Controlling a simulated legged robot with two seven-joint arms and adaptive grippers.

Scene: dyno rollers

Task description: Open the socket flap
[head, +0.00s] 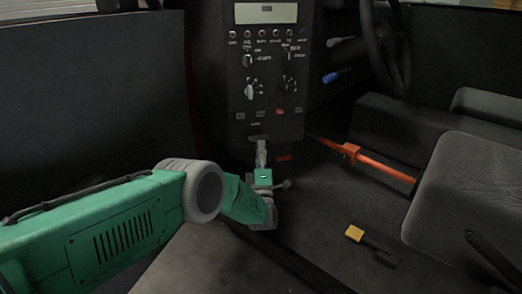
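The dark control panel (267,75) stands upright at the top middle of the head view, with a display, a row of small knobs and larger rotary switches. I cannot make out the socket flap; the panel's lower edge is dark and partly behind my gripper. My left gripper (259,141) reaches up to the bottom of the panel, at the end of my green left arm. Its fingers are small and dark against the panel, so I cannot tell whether they are open or touch anything. My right gripper is not in view.
An orange bar (372,163) runs from beside the panel's base towards a grey seat (465,195) at right. A yellow and black object (354,233) lies on the dark floor. A steering wheel (385,45) is at the upper right.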

